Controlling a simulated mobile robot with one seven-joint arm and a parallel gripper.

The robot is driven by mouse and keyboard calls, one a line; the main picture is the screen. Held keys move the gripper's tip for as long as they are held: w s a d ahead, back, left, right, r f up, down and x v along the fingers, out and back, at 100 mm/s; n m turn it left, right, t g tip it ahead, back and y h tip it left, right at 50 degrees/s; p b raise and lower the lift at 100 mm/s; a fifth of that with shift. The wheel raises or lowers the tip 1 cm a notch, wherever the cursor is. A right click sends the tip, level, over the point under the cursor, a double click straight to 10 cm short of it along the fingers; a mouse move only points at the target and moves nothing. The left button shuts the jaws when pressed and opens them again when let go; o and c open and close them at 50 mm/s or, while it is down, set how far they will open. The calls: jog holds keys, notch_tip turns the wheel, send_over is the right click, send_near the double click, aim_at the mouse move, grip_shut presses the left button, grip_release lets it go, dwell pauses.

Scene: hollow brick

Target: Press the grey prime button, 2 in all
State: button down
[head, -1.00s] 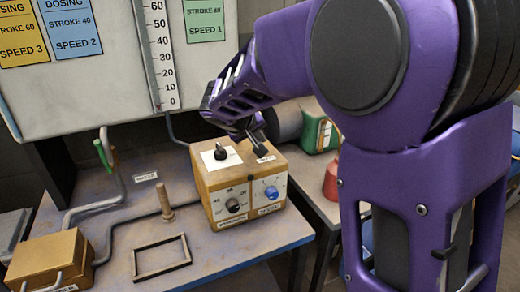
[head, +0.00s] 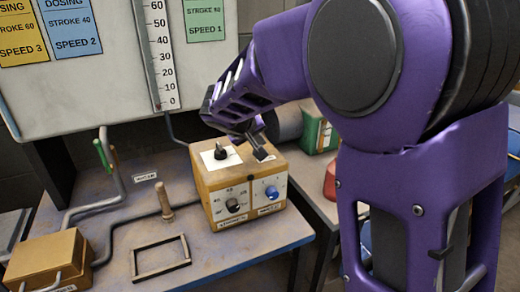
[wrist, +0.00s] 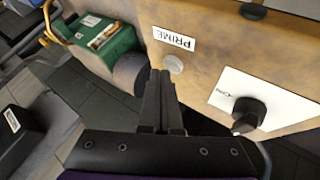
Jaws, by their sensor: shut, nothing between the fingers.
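The grey prime button (wrist: 174,64) is a small round button on the tan top of the pump box (head: 242,180), beside a white PRIME label (wrist: 174,39). In the head view my gripper hides the button. My gripper (wrist: 161,74) is shut and empty, its fingertips just beside the button in the wrist view. In the head view my gripper (head: 262,154) points down at the right part of the box top. I cannot tell whether the fingertips touch the button.
A black knob (wrist: 248,113) on a white plate stands on the same box top. The box front has a dark dial (head: 233,205) and a blue dial (head: 271,192). A wooden peg (head: 166,203) and an empty frame (head: 160,257) are on the bench. A green case (wrist: 103,46) is beyond.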

jog(key=shift+f, duration=0.45)
dwell(0.6)
jog(key=shift+r+p, duration=0.35)
jog(key=shift+r, duration=0.5)
jog(key=shift+r+p, duration=1.45)
jog(key=shift+r, duration=1.15)
